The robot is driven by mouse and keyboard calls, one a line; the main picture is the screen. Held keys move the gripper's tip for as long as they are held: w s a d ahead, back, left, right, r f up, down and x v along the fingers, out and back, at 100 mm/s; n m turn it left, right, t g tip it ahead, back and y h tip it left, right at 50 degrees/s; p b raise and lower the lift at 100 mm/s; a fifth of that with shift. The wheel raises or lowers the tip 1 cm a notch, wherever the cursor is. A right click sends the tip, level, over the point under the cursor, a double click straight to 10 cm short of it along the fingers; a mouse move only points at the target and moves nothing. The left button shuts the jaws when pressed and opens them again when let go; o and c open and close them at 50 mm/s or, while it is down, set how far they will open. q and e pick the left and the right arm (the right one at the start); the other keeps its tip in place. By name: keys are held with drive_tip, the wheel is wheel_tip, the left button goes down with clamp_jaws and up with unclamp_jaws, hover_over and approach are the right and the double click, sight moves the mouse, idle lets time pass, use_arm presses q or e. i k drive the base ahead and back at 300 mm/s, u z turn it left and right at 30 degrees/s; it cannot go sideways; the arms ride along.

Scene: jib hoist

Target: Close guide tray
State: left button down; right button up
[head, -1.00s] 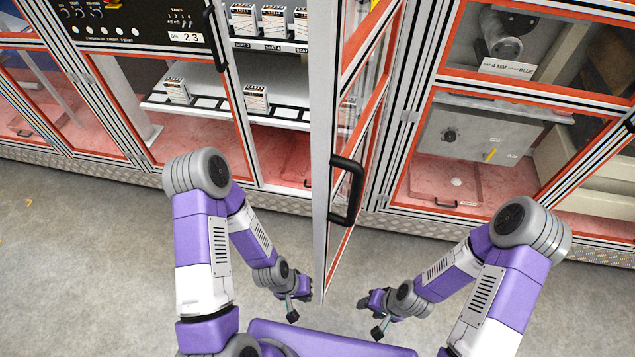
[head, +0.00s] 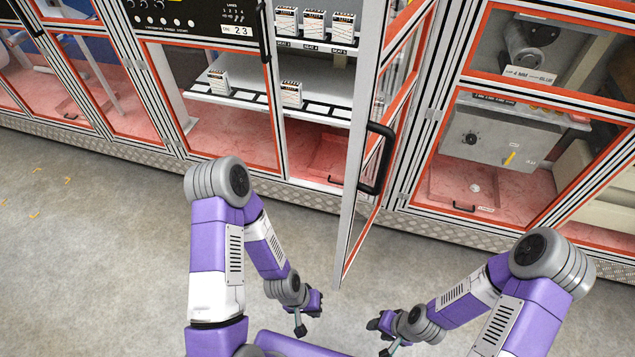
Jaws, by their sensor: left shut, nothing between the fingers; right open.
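No part in view is clearly marked as the guide tray. A red tray-like panel with a small dark handle (head: 335,181) lies low in the bay behind the open door. A similar red panel with a handle (head: 464,207) lies low in the closed bay to the right. I cannot tell whether either is pulled out. My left gripper (head: 307,314) is shut and empty, low in front of the cabinet, left of the open door's lower corner. My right gripper (head: 381,337) is open and empty, lower and to the right. Both are well apart from the panels.
A framed door (head: 353,225) with a black handle (head: 377,158) stands open toward me, between the bays. Small labelled boxes (head: 292,95) stand on shelves inside. A grey box with a knob (head: 500,136) sits in the right bay.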

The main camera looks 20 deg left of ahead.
sight(328, 160)
drive_tip(key=u, duration=1.85)
drive_tip(key=i, duration=2.9)
drive_tip(key=z, duration=4.1)
drive_tip(key=i, duration=0.55)
